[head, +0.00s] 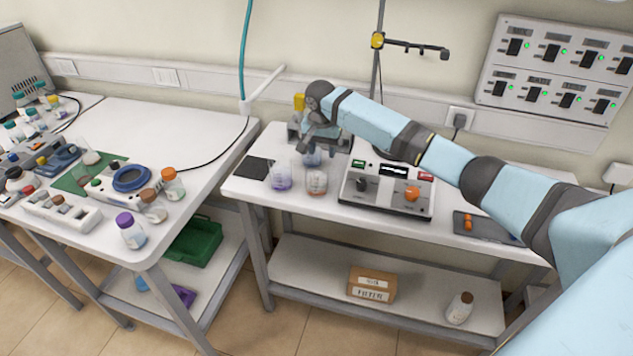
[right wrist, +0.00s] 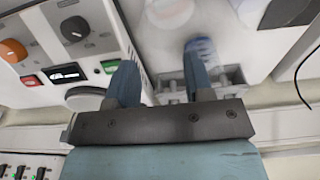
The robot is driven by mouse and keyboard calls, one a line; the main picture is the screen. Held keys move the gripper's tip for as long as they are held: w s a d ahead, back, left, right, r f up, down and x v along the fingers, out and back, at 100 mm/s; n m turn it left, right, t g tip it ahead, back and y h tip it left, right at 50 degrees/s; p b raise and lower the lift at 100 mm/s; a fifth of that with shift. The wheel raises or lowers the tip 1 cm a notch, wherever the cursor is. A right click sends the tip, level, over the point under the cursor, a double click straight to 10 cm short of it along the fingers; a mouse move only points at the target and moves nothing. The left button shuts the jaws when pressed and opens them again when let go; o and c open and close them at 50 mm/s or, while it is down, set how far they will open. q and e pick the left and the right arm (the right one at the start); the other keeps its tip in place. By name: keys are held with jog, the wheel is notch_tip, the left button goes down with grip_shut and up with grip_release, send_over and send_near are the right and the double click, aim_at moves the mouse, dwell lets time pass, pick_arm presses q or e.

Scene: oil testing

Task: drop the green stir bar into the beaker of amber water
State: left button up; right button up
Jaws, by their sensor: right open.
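The beaker of amber water (head: 317,183) stands at the front of the right bench, left of the stirrer. It looks clear with a brownish tint low down. My right gripper (head: 317,145) is above and just behind it, fingers pointing down. In the right wrist view my right gripper (right wrist: 160,68) is open, with nothing visible between its fingers. A faint round glass (right wrist: 170,12) shows beyond the fingertips there. I cannot make out the green stir bar in either view; it may be hidden or too small. My left gripper is not in view.
A purple beaker (head: 281,179) stands close left of the amber one, and a blue one (head: 311,159) is behind. The stirrer (head: 388,190) is close on the right. A dark tray (head: 466,218) holds orange pieces. A dark pad (head: 254,168) lies at the left end.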

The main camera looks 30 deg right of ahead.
notch_tip(320, 180, up, 10)
jog(key=shift+s+a+f+b, duration=0.15)
jog(key=shift+s+a+b, duration=0.2)
jog(key=shift+s+a, duration=0.1)
jog(key=shift+w, duration=0.1)
jog(key=s+a+f+n+t+y+p, duration=0.1)
jog(key=s+a+f+n, duration=0.2)
jog(key=s+a+f, duration=0.45)
jog(key=s+a+f+n+t+y, duration=0.15)
jog(key=a+f, duration=0.35)
jog(key=f, duration=0.5)
jog(key=s+a+f+n+t+y+p, duration=0.1)
jog(key=s+a+f+n+t, duration=0.1)
jog(key=s+a+f+n, duration=0.45)
jog(key=s+a+f+n+t, duration=0.1)
jog(key=s+t, duration=0.1)
jog(key=s, duration=0.8)
jog(key=s+a+f+t+p, duration=0.1)
jog(key=s+a+f+t, duration=0.1)
jog(key=s, duration=0.9)
jog(key=shift+s+f+n+t+y+p, duration=0.15)
jog(key=shift+f+n+t+y+p, duration=0.2)
jog(key=shift+t, duration=0.4)
